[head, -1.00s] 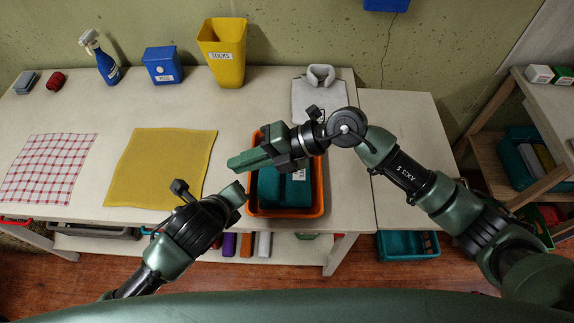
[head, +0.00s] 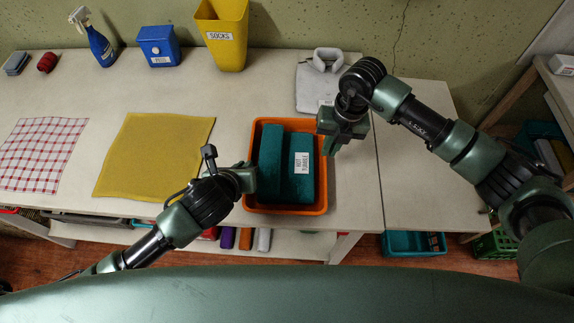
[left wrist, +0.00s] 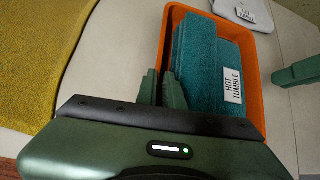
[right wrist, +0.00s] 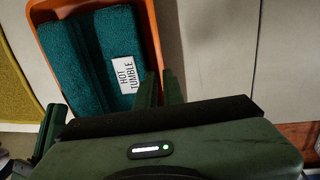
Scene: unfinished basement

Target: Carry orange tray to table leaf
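The orange tray (head: 284,210) stands on the long table near its right end. It holds folded teal towels (head: 272,165) with a white label reading "HOT TUMBLE". My left gripper (head: 250,178) is at the tray's left wall; in the left wrist view its slightly parted fingers (left wrist: 160,88) are at the orange rim (left wrist: 167,35). My right gripper (head: 330,146) is over the tray's right side; in the right wrist view its fingers (right wrist: 160,88) are parted near the right rim (right wrist: 152,30). Contact with the rim is unclear. The table leaf (head: 425,165) adjoins the table on the right.
The leaf's visible top is clear. A grey folded garment (head: 315,88) lies behind the tray. A yellow mat (head: 155,155) and checked cloth (head: 42,150) lie left. A yellow bin (head: 222,40) stands at the back. A wooden shelf (head: 560,88) stands at the far right.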

